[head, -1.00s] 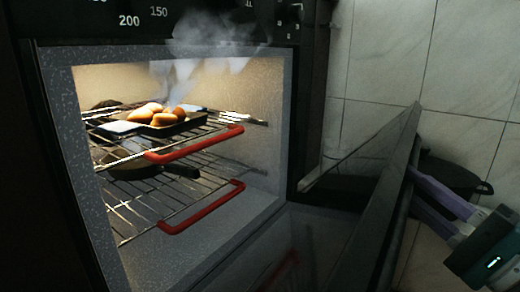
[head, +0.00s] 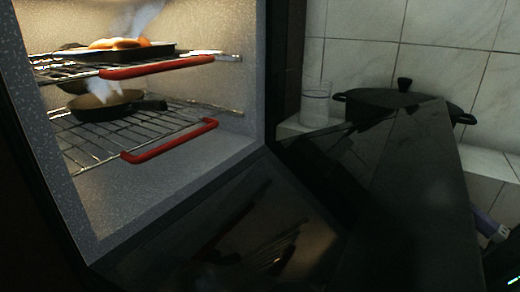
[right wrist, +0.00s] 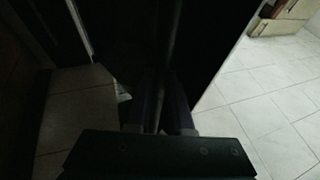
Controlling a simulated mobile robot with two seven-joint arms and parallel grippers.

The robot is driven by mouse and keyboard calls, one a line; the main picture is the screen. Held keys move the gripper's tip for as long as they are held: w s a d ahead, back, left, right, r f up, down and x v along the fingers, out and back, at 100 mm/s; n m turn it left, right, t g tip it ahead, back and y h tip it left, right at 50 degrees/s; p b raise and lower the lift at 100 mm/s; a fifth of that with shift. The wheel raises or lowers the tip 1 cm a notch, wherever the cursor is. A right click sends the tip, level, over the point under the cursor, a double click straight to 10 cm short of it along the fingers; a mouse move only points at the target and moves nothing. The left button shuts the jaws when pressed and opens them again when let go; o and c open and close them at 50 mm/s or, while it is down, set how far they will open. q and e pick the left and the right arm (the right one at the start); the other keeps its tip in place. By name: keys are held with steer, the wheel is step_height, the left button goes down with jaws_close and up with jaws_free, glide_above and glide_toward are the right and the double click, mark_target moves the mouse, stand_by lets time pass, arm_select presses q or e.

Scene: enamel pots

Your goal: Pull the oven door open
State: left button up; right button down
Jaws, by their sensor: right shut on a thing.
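The oven door (head: 415,200) is a dark panel standing open, well away from the oven opening, in the right half of the head view. My right gripper (head: 488,222) shows only as a bit of purple finger at the right edge, behind the door on its outer side. In the right wrist view my right gripper (right wrist: 158,108) is shut around the dark bar of the door handle (right wrist: 170,50). The handle is hidden behind the door in the head view. My left gripper is not in view.
Inside the lit oven (head: 215,150), a tray of food (head: 120,48) sits on the upper rack and a steaming pan (head: 105,103) on the lower rack. Both racks have red front guards. Behind the door stand a black lidded pot (head: 385,100) and a clear glass (head: 315,103).

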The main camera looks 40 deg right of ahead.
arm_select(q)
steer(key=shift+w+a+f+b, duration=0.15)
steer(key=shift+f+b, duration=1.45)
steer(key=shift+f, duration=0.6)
arm_select(e)
step_height(320, 180, down, 10)
steer(key=s, duration=0.2)
steer(key=shift+d, duration=0.45)
steer(key=shift+s, duration=0.1)
steer(key=c, duration=0.8)
jaws_free()
steer(key=shift+c, duration=0.2)
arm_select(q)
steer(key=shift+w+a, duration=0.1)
arm_select(e)
steer(key=shift+o, duration=0.2)
steer(key=shift+a, duration=0.1)
